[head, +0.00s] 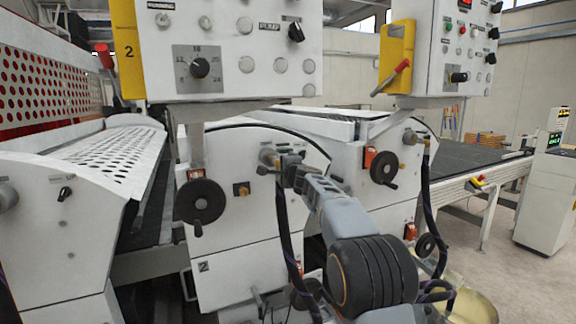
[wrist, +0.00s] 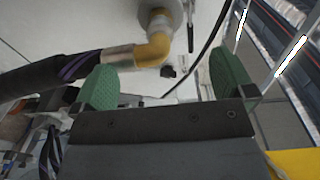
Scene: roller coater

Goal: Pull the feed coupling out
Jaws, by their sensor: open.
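The feed coupling (wrist: 157,45) is a brass-coloured elbow on a round grey fitting (wrist: 160,14) on the white machine face. A metal sleeve and a dark hose (wrist: 45,78) run from it to the left in the wrist view. My gripper (wrist: 165,82) is open, with green pads on either side of the picture and nothing between them. The elbow lies ahead of the pads, apart from them as far as I can tell. In the head view, my gripper (head: 287,172) is just right of the fitting (head: 267,157) and partly hides the coupling. The hose (head: 284,225) hangs below.
A black handwheel (head: 200,202) is left of the coupling, and a brass fitting (head: 241,189) is between them. A control box (head: 228,50) hangs above. A second unit with a similar fitting (head: 410,137), hose and handwheel (head: 381,168) stands to the right.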

